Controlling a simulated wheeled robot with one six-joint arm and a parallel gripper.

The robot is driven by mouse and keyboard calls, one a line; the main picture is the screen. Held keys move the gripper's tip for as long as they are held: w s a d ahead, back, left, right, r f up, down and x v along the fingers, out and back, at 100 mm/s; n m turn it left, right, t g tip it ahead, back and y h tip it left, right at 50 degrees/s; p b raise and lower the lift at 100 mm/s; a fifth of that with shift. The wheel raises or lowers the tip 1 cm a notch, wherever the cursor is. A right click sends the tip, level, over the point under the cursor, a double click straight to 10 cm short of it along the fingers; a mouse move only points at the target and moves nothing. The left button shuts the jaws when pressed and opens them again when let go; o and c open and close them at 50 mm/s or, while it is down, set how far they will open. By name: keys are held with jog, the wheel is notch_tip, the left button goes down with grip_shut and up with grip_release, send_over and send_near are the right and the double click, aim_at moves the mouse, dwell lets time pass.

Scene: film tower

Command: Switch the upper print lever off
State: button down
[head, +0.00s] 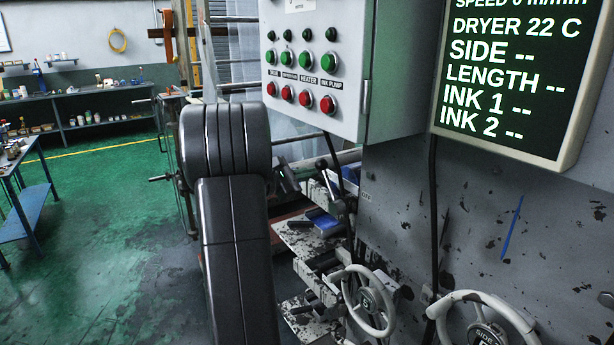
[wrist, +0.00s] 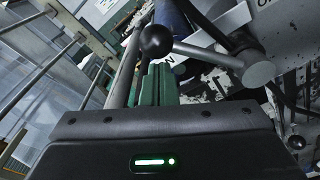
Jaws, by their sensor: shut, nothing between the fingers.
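The upper print lever shows in the wrist view as a black ball knob (wrist: 157,40) on a metal rod that runs right to a round grey hub (wrist: 258,70). In the head view, a lever with a dark knob (head: 321,163) stands just right of my arm. My gripper (wrist: 158,78) is shut and empty, its green fingers just below the knob in the wrist view. I cannot tell whether they touch it. My arm hides most of the gripper in the head view.
A control box (head: 315,65) with green and red buttons hangs above the lever. A lit display (head: 515,80) is at the upper right. Two handwheels, one near the lever (head: 368,300) and one at lower right (head: 484,318), stick out below. Green floor (head: 110,230) is open at left.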

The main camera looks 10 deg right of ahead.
aim_at(324, 173)
jog(key=shift+s+d+r+m+b, duration=0.15)
jog(key=shift+s+r+m+b, duration=0.25)
jog(key=shift+b, duration=0.65)
jog(key=s+m+b, duration=0.2)
jog(key=b, duration=0.3)
jog(key=s+d+r+m+b, duration=0.1)
jog(key=s+m+b, duration=0.1)
jog(key=b, duration=0.3)
jog(key=s+d+r+m+b, duration=0.1)
jog(key=s+m+b, duration=0.1)
jog(key=b, duration=0.4)
jog(key=shift+d+r+m+t, duration=0.15)
jog(key=shift+m+t, duration=0.25)
jog(key=shift+m, duration=0.3)
jog(key=s+m+b, duration=0.1)
jog(key=b, duration=0.1)
jog(key=s+m+b, duration=0.1)
jog(key=b, duration=0.1)
jog(key=s+d+m+b, duration=0.1)
jog(key=b, duration=0.1)
jog(key=shift+s+d+r+m+h+b, duration=0.1)
jog(key=shift+s+r+m+h+b, duration=0.2)
jog(key=shift+r+m+b, duration=0.1)
